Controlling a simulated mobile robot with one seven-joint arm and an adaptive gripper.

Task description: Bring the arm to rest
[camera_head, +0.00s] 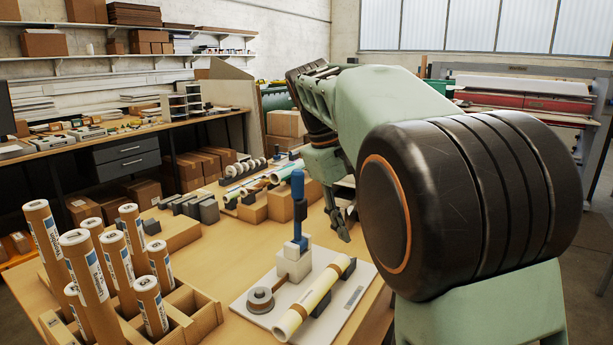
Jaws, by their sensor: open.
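My green and black arm fills the right half of the head view, bent over the right edge of the wooden table (180,262). My gripper (345,230) hangs downward past the blue-handled tool, with its fingers apart and nothing seen between them. It is above or beside the table's right side; the exact height is hard to tell. The arm's large black joint hides what lies behind it.
A white board (347,310) carries a cream roll (314,300), a grey disc and an upright blue handle (298,205). Labelled tubes (118,262) stand in a divided wooden box (190,322) at front left. A red roll laminator (525,102) stands at back right.

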